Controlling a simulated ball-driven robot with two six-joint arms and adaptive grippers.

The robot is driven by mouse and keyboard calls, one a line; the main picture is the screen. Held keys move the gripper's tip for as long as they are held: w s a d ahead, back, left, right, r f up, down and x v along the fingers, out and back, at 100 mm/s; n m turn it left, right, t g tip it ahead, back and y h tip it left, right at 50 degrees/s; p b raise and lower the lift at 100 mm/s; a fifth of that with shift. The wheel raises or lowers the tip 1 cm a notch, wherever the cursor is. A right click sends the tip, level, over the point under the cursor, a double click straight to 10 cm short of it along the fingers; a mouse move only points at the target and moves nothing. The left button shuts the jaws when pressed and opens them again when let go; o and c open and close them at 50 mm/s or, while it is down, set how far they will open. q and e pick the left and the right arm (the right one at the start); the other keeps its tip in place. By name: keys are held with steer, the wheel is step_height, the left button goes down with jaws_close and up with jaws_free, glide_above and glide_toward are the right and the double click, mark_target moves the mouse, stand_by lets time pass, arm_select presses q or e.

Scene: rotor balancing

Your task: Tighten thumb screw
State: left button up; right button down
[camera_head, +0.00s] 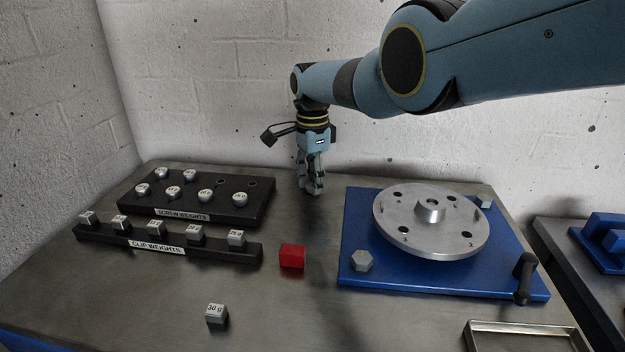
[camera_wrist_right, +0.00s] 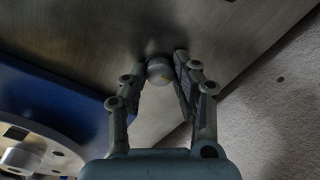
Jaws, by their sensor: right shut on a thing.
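My right gripper (camera_head: 312,190) points down over the back of the bench, between the weight rack and the blue base. It is shut on a small round grey piece (camera_wrist_right: 160,70), held between the fingertips in the wrist view. Whether this piece is a thumb screw or a screw weight I cannot tell. The metal rotor disc (camera_head: 385,222) sits on the blue base (camera_head: 355,210), with a central hub (camera_head: 430,209) and several dark holes. The disc also shows at the left of the wrist view (camera_wrist_right: 65,160). My left gripper is not in view.
A black screw-weight rack (camera_head: 130,205) with some empty holes and a clip-weight rack (camera_head: 90,236) stand left. A red block (camera_head: 292,256) and a 30 g weight (camera_head: 216,314) lie on the bench. The base carries a hex knob (camera_head: 362,260) and a dark handle (camera_head: 525,275). A tray (camera_head: 520,326) lies front right.

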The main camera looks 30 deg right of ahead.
steer(key=shift+w, duration=0.1)
stand_by(0.4)
steer(key=c, duration=1)
jaws_free()
step_height(320, 180, up, 12)
steer(key=shift+r, duration=0.1)
